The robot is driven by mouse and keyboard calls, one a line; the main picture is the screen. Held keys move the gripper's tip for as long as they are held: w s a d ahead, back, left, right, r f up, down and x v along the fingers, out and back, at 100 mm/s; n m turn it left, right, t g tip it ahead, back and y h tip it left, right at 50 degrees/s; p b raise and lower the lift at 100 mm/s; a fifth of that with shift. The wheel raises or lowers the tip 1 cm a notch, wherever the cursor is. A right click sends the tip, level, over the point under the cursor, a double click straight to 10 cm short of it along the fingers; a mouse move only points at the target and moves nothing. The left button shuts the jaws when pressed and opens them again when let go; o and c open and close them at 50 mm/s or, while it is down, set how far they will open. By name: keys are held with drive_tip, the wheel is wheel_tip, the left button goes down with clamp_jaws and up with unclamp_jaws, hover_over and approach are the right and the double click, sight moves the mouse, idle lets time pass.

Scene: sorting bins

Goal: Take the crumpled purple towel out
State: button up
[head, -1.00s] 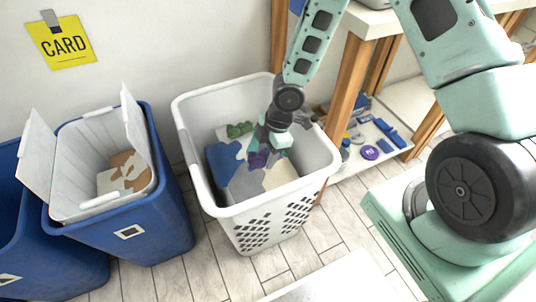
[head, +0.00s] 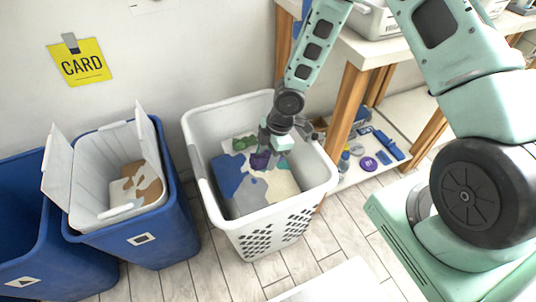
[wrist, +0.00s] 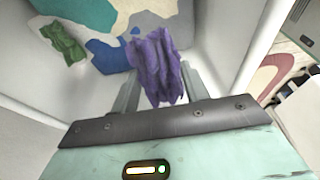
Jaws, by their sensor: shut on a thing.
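The crumpled purple towel (head: 260,160) is at my gripper (head: 272,150), inside the white laundry basket (head: 271,216). In the wrist view the towel (wrist: 157,68) is bunched between the two fingers of my gripper (wrist: 158,85), which is shut on it. The towel hangs over the patterned cloth in the basket; whether it touches that cloth I cannot tell. In the head view my gripper partly covers the towel.
A crumpled green cloth (head: 244,142) and a blue, grey and cream patterned cloth (head: 228,172) lie in the basket. Blue bins (head: 160,236) stand left, one with an open white lid (head: 56,168). A shelf unit (head: 352,90) stands right, close to the basket.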

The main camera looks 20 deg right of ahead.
sight(268, 153)
wheel_tip(268, 153, up, 16)
drive_tip(key=p, duration=1.4)
drive_tip(key=shift+p, duration=0.3)
drive_tip(key=shift+r, duration=0.1)
